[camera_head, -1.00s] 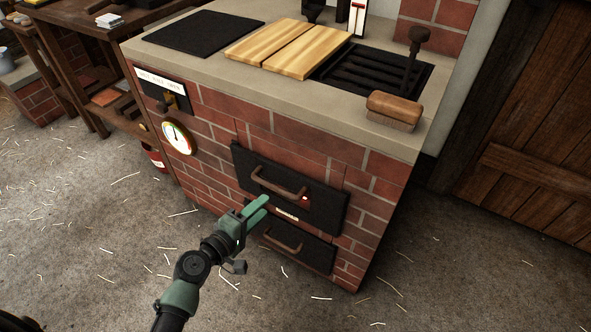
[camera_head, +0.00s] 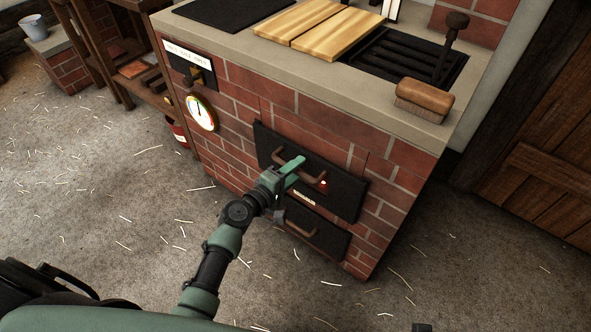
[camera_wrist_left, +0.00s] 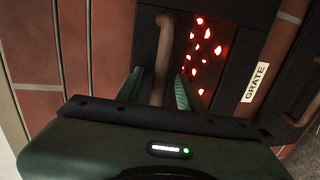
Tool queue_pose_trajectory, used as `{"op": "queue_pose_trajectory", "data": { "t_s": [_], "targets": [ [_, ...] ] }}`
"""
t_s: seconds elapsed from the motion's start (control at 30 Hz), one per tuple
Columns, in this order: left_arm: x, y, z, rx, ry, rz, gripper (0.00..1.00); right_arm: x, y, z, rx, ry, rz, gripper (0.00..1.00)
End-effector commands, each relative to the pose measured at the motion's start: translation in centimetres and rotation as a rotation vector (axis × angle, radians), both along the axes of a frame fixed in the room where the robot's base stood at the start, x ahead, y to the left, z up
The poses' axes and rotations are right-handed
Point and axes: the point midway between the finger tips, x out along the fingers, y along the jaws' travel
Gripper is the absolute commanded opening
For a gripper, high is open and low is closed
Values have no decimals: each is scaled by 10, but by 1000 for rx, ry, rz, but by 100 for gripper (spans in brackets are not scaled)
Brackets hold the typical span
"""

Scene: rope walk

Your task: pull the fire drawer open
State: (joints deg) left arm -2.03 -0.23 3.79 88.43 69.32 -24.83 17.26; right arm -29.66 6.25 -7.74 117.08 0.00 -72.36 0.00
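The upper black drawer front (camera_head: 345,196) is set flush in the brick stove, with a brown bar handle (camera_head: 312,180). Red embers glow through holes in it in the left wrist view (camera_wrist_left: 203,50). My left gripper (camera_head: 295,167) is at this handle. In the left wrist view its two green fingers (camera_wrist_left: 160,88) stand apart, one on each side of the handle (camera_wrist_left: 160,55); I cannot tell whether they touch it. A label reading GRATE (camera_wrist_left: 255,82) sits below the embers. A lower black drawer (camera_head: 325,238) has its own handle.
The brick stove (camera_head: 395,180) has a grill (camera_head: 405,58), a wooden board (camera_head: 320,28) and a brush (camera_head: 424,98) on top. A round gauge (camera_head: 201,113) is on its front. The straw-strewn floor in front is clear. A wooden door (camera_head: 540,170) stands at right.

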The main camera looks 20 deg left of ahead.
Motion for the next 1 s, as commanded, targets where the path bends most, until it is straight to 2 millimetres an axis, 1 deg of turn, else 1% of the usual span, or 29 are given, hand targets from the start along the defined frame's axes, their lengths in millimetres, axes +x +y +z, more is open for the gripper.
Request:
{"op": "queue_pose_trajectory", "data": {
  "t_s": [0.03, 0.13, 0.17, 1.0],
  "targets": [
    [0, 0, 0, 0, 0, 0, 29, 0, -1, 0, -1, 0, 1, 36],
    [0, 0, 0, 0, 0, 0, 2, 0, -1, -1, -2, 0, 0, 36],
    [0, 0, 0, 0, 0, 0, 0, 0, -1, -1, -2, 0, 1, 36],
    [-1, 0, -1, 0, 2, -1, 0, 2, 2, -1, 1, -5, 6, 36]
  ]
}}
